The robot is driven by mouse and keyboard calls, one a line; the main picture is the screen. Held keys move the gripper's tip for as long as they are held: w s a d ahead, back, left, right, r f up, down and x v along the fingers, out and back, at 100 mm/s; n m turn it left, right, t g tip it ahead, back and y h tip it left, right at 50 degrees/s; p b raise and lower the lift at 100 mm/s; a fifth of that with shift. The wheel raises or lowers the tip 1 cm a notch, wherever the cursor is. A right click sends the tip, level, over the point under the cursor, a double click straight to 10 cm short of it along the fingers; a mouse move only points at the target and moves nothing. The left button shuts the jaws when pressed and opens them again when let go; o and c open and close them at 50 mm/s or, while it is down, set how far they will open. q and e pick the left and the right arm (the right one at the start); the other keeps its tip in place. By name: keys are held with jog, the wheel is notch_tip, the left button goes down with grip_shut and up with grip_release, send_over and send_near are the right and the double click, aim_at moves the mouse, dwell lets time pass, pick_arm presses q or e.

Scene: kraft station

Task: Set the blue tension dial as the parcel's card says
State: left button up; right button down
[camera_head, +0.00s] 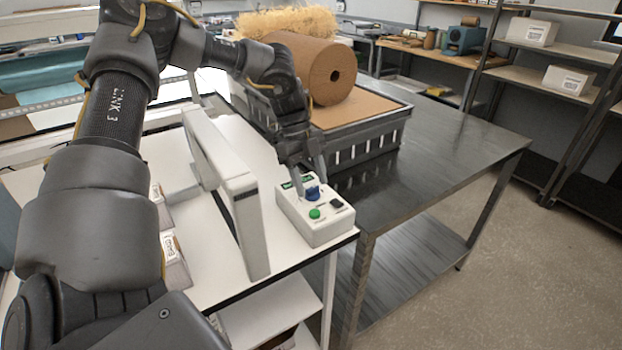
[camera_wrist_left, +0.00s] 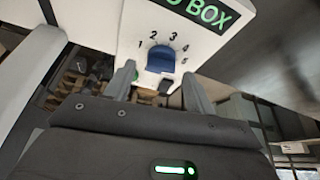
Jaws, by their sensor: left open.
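The blue dial (camera_head: 313,192) sits on top of a white control box (camera_head: 314,225) at the table's front right corner. In the left wrist view the dial (camera_wrist_left: 160,59) has printed numbers around its far side, with 2, 3 and 4 clearest. I cannot tell which number it points to. My left gripper (camera_head: 308,178) is open and points down over the box. In the left wrist view its fingers (camera_wrist_left: 158,80) stand on either side of the dial, slightly on the near side; contact cannot be told. No readable parcel card shows. My right gripper is not in view.
A green button (camera_head: 315,213) and a black switch (camera_head: 336,203) share the box top. An upright white panel (camera_head: 232,188) stands left of it. A dark crate (camera_head: 372,141) with a brown paper roll (camera_head: 318,68) is behind. The steel table (camera_head: 440,150) at right has clear space.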

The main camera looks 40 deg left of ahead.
pick_arm(q)
jog(key=shift+d+f, duration=0.1)
jog(key=shift+f, duration=0.25)
